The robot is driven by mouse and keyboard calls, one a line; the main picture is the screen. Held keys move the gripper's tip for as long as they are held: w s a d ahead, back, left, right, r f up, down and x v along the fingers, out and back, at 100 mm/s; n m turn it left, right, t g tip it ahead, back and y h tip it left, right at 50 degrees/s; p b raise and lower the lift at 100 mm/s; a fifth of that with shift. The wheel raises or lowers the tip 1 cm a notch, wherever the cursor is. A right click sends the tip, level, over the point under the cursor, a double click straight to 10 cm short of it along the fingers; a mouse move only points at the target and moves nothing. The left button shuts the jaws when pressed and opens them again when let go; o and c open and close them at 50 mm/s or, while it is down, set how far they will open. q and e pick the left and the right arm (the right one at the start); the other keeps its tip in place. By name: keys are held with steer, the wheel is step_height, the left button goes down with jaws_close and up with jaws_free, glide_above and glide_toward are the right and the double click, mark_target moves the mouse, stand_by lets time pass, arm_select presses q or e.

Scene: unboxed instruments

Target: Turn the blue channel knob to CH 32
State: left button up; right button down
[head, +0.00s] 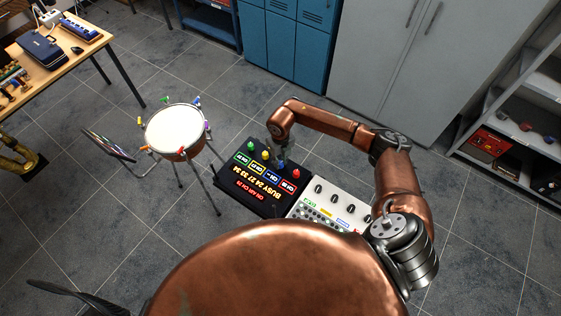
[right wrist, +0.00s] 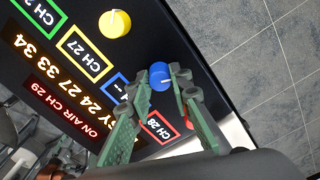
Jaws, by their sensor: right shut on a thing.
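The black channel panel (head: 238,181) stands on the floor area with green, yellow, blue and red knobs in a row. My right gripper (head: 278,155) reaches down to the blue knob (head: 281,164). In the right wrist view, the right gripper (right wrist: 162,82) has its green fingers on either side of the blue knob (right wrist: 159,74), shut on it. The blue-framed readout (right wrist: 119,90) is partly hidden by a finger, and its number cannot be read. The panel's lit text reads "BUSY 24 27 33 34" and "ON AIR CH 29". My left gripper is not in view.
The yellow knob (right wrist: 115,23) and the red-framed CH 28 readout (right wrist: 160,128) flank the blue one. A white mixer (head: 333,208) adjoins the panel. A drum (head: 174,129) on legs stands to the left. Open tiled floor lies behind.

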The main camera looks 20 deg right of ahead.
mark_target(281, 162)
steer(key=m, duration=0.5)
steer(key=shift+m+p, duration=0.3)
steer(key=m+p, duration=0.1)
steer(key=m, duration=0.5)
steer(key=shift+m, duration=0.4)
steer(key=c, duration=1.7)
jaws_free()
steer(key=shift+c, duration=0.2)
steer(key=shift+r, duration=0.2)
step_height(281, 162, up, 12)
steer(key=shift+f, duration=0.2)
